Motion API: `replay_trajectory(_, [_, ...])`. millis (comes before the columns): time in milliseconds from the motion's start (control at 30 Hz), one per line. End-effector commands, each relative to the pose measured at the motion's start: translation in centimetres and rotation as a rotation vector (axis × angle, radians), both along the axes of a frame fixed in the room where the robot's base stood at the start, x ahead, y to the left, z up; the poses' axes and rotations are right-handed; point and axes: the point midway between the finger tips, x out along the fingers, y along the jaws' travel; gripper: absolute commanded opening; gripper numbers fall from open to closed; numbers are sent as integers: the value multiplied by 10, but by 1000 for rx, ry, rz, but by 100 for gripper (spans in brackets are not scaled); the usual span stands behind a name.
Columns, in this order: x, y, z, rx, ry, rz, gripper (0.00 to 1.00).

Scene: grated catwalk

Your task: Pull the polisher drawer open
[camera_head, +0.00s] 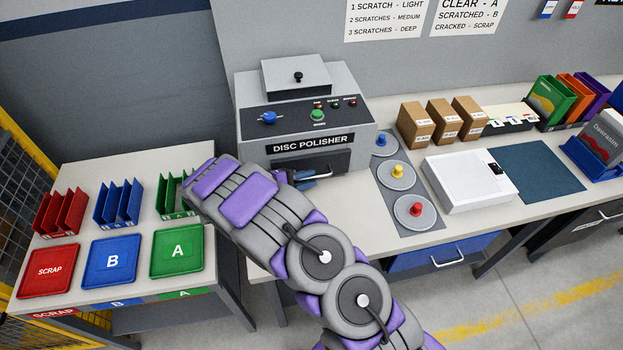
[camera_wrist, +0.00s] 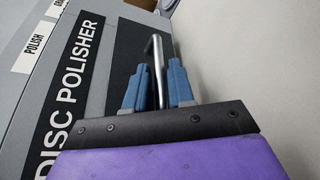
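The grey disc polisher (camera_head: 358,108) stands on the workbench, with a dark drawer front (camera_head: 338,163) below its name label. The drawer looks shut. In the wrist view the dark drawer front (camera_wrist: 122,62) carries a metal bar handle (camera_wrist: 157,55). My gripper (camera_wrist: 158,75) is at the handle, with one blue finger on each side of the bar. Small gaps seem to show between the fingers and the bar, so it looks open around it. In the head view my gripper (camera_head: 312,178) is partly hidden behind my purple and grey arm.
Polishing pads with coloured knobs (camera_head: 398,176) lie right of the polisher, then a white box (camera_head: 468,182) and a dark blue mat (camera_head: 540,172). Left are coloured racks (camera_head: 118,203) and trays (camera_head: 110,258). Floor (camera_head: 520,300) shows clear at the lower right.

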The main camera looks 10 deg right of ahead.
Motion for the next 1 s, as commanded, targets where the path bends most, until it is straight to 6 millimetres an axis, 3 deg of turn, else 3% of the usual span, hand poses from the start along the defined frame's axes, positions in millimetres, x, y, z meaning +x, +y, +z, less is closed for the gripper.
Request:
replay_trajectory(200, [6, -16, -4, 2, -1, 1, 23])
replay_trajectory(500, [7, -17, -4, 0, 0, 1, 23])
replay_trajectory(767, [7, -17, -5, 1, 0, 1, 0])
replay_trajectory(1000, [7, -18, -5, 1, 1, 1, 0])
